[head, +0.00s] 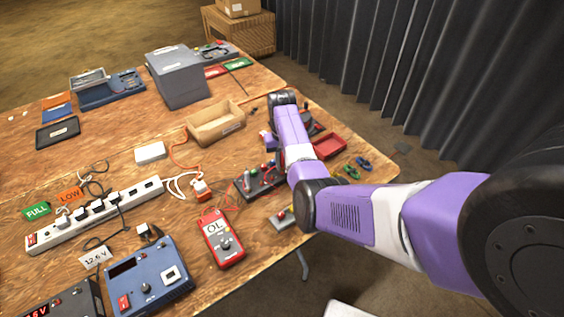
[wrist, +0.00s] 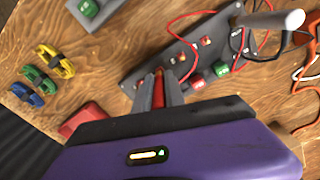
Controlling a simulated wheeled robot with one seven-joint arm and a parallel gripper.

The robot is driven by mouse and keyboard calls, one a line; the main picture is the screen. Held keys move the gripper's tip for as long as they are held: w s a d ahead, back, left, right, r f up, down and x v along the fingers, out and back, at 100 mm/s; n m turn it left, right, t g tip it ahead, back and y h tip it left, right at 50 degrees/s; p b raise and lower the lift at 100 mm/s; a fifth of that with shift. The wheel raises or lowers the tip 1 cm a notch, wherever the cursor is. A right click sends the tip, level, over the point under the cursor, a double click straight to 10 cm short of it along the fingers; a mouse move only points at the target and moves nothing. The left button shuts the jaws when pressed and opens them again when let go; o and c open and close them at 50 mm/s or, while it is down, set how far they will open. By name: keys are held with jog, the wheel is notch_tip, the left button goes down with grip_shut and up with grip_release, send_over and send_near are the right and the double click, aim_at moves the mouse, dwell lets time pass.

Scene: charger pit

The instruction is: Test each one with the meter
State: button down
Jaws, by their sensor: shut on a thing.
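In the wrist view my gripper (wrist: 160,88) is shut on a slim red piece (wrist: 159,77). It is just over the near edge of a dark board (wrist: 134,82) with red and green terminals and red leads. Whether the red piece touches the board I cannot tell. In the head view the dark board (head: 246,192) is partly behind my arm, which also hides the fingertips. The red meter (head: 222,246) lies in front of it and reads OL. Yellow (wrist: 55,60), green (wrist: 41,79) and blue (wrist: 28,94) banded pieces lie at left in the wrist view.
A red tray (head: 331,146) is beside my arm. A cardboard tray (head: 216,122), a white power strip (head: 95,215) with FULL and LOW tags, and a blue bench unit (head: 150,277) stand on the wooden table. Orange and red cables cross near the board. The table's right edge is close.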

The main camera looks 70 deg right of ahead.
jog(key=shift+f+b, duration=0.3)
jog(key=shift+f, duration=0.6)
dwell(1.4)
jog(key=c, duration=1)
grip_release()
jog(key=shift+r, duration=0.1)
notch_tip(320, 180, up, 5)
jog(key=p, duration=0.5)
jog(key=shift+r, duration=0.1)
jog(key=shift+r+p, duration=0.65)
jog(key=shift+r, duration=0.45)
